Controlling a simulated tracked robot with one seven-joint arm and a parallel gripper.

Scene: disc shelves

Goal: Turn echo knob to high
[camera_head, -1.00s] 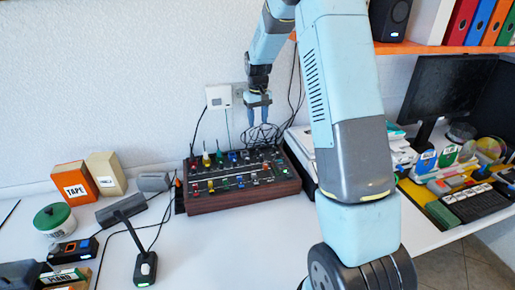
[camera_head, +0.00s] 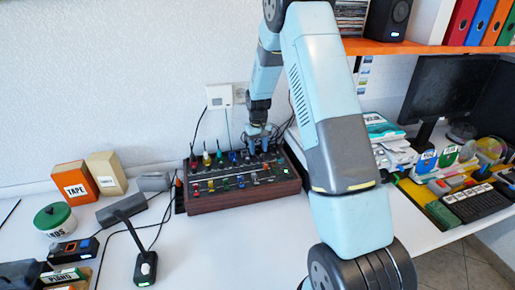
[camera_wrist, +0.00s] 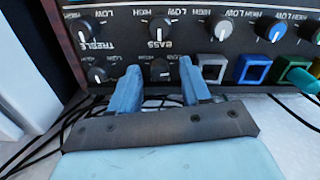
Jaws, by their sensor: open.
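The mixer (camera_head: 245,198) is a dark box with wooden sides on the desk, with several small knobs and coloured sliders. My gripper (camera_head: 258,143) is low at its back right edge. In the wrist view my gripper (camera_wrist: 161,66) is open, its blue fingertips on either side of a small black knob (camera_wrist: 160,70). I cannot tell whether they touch it. The panel print is upside down there, with BASS, TREBLE, HIGH and LOW readable. No echo label is readable, so I cannot tell which knob is echo.
Beside the fingers are a grey slider cap (camera_wrist: 208,70), a blue one (camera_wrist: 252,70) and a green one (camera_wrist: 291,68). Black cables (camera_wrist: 60,128) lie behind the mixer. A desk microphone (camera_head: 144,265) stands at front left. The desk in front of the mixer is clear.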

